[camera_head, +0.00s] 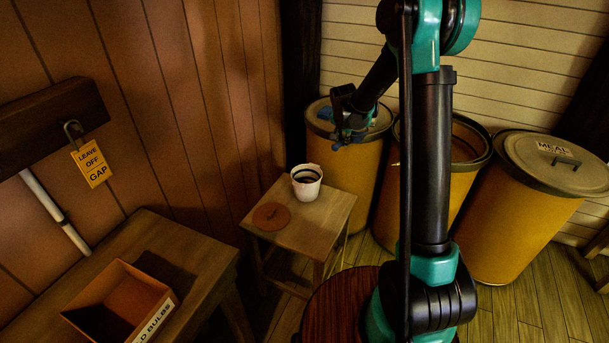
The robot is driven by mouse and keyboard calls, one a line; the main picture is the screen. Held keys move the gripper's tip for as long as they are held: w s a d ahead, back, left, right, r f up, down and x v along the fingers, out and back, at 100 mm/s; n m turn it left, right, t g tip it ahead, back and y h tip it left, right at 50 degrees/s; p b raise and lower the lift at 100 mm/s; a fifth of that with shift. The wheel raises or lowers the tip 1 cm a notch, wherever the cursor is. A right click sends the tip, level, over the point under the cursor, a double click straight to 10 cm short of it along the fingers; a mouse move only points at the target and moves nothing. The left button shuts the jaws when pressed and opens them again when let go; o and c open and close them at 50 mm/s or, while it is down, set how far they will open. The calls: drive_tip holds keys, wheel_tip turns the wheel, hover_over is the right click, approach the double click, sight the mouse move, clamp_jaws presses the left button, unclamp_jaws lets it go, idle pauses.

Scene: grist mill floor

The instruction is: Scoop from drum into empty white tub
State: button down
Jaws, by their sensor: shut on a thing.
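The white tub (307,189) stands upright and open on a small wooden stool. Its inside looks dark and I cannot make out its contents. Three yellow drums stand at the back: a left drum (342,178), a middle drum (462,184) with an open top partly hidden by my arm, and a right drum (521,232) under a lid. My gripper (350,130) is over the top of the left drum, shut on a small bluish thing, seemingly the scoop. It is dark and small there, so I cannot tell whether it touches the drum or carries anything.
A round brown lid (271,216) lies beside the tub on the stool (314,236). The right drum's lid (556,160) is marked MEAL. At the lower left, an open box (119,301) sits on a wooden bench (198,262). A yellow tag (91,164) hangs on the left wall.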

drive_tip(key=w+a+f+m+g+h, duration=0.1)
drive_tip(key=a+f+m+g, duration=0.1)
drive_tip(key=a+m, duration=0.65)
drive_tip(key=w+a+f+m+g+h, duration=0.1)
drive_tip(key=a+f+m+g+h, duration=0.3)
drive_tip(key=a, duration=0.7)
drive_tip(key=w+a+f+m+g+y, duration=0.1)
drive_tip(key=a+m, duration=0.6)
drive_tip(key=a, duration=0.2)
drive_tip(key=r+y, duration=0.2)
drive_tip(key=d+r+y, duration=0.1)
drive_tip(key=r, duration=0.1)
drive_tip(key=shift+d+r+y, duration=0.15)
drive_tip(key=shift+r+y, duration=0.1)
drive_tip(key=shift+y, duration=0.15)
drive_tip(key=shift+d+r+n+y, duration=0.25)
drive_tip(key=shift+d+r+y, duration=1.05)
drive_tip(key=shift+y, duration=0.4)
drive_tip(key=shift+s+d+r+y, duration=0.3)
drive_tip(key=shift+d+r+y, duration=0.2)
drive_tip(key=shift+y, duration=0.3)
